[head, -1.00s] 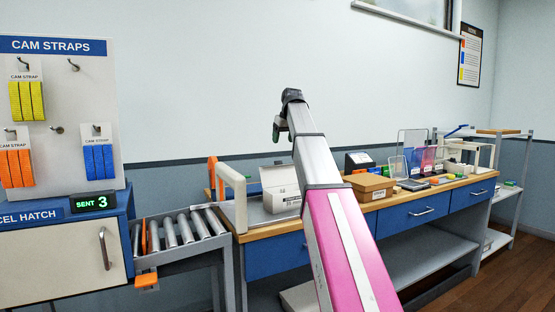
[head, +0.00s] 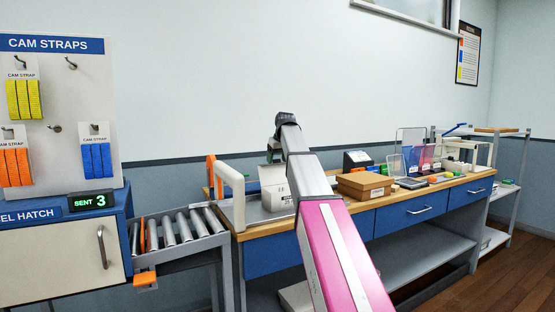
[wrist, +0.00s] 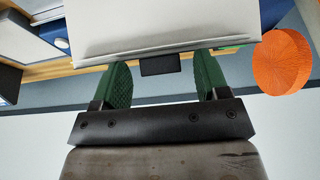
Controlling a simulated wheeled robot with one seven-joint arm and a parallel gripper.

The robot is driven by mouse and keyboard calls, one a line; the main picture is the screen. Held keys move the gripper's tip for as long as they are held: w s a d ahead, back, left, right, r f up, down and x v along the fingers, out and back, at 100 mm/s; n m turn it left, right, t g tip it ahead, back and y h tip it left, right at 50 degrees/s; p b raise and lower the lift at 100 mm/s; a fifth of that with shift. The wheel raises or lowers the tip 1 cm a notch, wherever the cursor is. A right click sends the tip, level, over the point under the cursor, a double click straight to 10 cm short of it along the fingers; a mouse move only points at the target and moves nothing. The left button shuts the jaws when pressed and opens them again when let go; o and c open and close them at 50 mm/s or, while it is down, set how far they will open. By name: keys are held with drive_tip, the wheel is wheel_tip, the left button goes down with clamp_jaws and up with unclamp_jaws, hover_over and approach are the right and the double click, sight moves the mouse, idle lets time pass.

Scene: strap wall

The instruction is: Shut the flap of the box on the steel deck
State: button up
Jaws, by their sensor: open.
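The white box (head: 279,200) stands on the steel deck (head: 255,214) at the left end of the bench. Its flap (head: 272,174) stands up at the back, and my arm hides the box's right side. My gripper (head: 272,155) is just above the flap in the head view. In the wrist view my gripper (wrist: 162,72) is open, with green pads apart and nothing gripped. A white panel (wrist: 160,28), apparently the flap, lies just beyond the fingertips; I cannot tell whether they touch it.
A white arch-shaped frame (head: 231,195) and an orange upright (head: 211,175) stand left of the box. A brown carton (head: 364,186) sits to the right on the bench. A roller conveyor (head: 178,230) is at left. An orange disc (wrist: 286,62) shows in the wrist view.

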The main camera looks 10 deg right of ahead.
clamp_jaws()
drive_tip(key=shift+s+d+r+t+y, duration=0.1)
drive_tip(key=shift+s+d+t+y, duration=0.05)
drive_tip(key=shift+s+t, duration=0.35)
drive_tip(key=shift+s+d+t+y, duration=0.15)
drive_tip(key=shift+s+t, duration=0.15)
drive_tip(key=shift+s, duration=0.3)
drive_tip(key=shift+s+d+f+t+y, duration=0.4)
drive_tip(key=shift+s+d+f+t, duration=0.3)
drive_tip(key=shift+s+f+t, duration=0.8)
drive_tip(key=shift+s+d+f+t+y, duration=0.4)
drive_tip(key=shift+s+d+f+t, duration=0.35)
drive_tip(key=shift+s+f, duration=1.4)
drive_tip(key=shift+s+d+f+t+y, duration=0.55)
drive_tip(key=shift+s+f+t, duration=0.65)
drive_tip(key=shift+s, duration=1.15)
drive_tip(key=shift+d+f, duration=0.1)
